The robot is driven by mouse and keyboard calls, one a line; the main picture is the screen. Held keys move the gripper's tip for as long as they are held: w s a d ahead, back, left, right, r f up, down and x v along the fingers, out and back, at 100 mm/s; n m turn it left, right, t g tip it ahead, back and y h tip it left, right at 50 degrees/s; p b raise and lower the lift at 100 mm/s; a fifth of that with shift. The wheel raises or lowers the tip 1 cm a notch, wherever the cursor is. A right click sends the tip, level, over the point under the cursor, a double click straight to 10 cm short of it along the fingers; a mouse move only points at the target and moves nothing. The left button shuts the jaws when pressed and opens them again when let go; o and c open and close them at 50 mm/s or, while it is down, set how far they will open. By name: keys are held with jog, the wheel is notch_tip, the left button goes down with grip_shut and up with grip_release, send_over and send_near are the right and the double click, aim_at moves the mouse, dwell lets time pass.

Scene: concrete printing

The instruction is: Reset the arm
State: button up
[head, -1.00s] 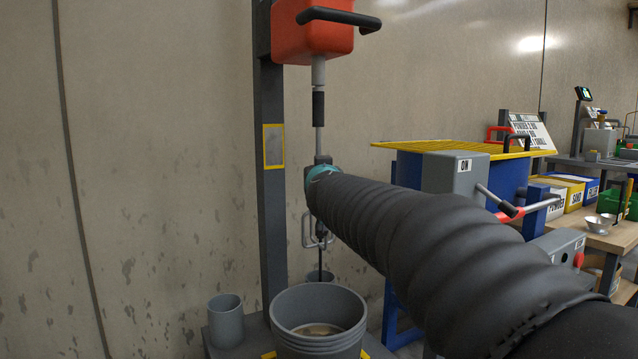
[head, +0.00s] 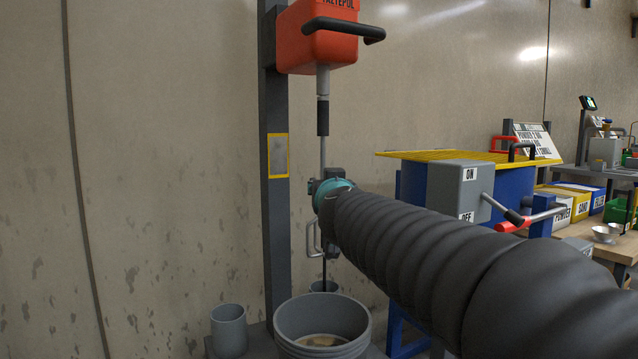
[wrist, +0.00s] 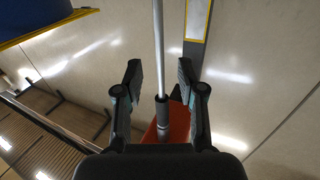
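My gripper (wrist: 159,78) is open, with its two dark fingers apart in the wrist view. The mixer's thin metal shaft (wrist: 159,45) shows in the gap between them, touching neither finger; I cannot tell how deep it sits between them. In the head view my black-sleeved arm reaches from the lower right to the shaft, and its teal wrist ring hides most of the gripper. The orange mixer head (head: 316,38), with a black handle, hangs above on a grey post (head: 276,215). The shaft continues down behind my wrist.
A grey bucket (head: 289,315) with some material inside stands below the shaft, beside a grey cup (head: 229,330). Right of the post is a blue machine with a yellow grate (head: 455,155) and an ON/OFF box (head: 462,190). A wooden table (head: 600,240) stands further right.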

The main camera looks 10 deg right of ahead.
jog(key=s, duration=0.5)
jog(key=s+a+f+n+g+y, duration=0.1)
jog(key=s+a+f+g+y, duration=0.3)
jog(key=f, duration=0.4)
jog(key=s+a+f+g+y, duration=0.25)
jog(key=s+a+f, duration=0.2)
jog(key=f, duration=0.35)
jog(key=s+d+f+g+h, duration=0.2)
jog(key=s+d+f+g, duration=0.1)
jog(key=s+f, duration=0.4)
jog(key=s+d+f+g+h+p, duration=0.1)
jog(key=s+d+f+g+h, duration=0.2)
jog(key=s, duration=0.9)
jog(key=d+f, duration=0.3)
jog(key=f, duration=0.2)
jog(key=shift+s+d, duration=0.2)
jog(key=shift+s, duration=0.2)
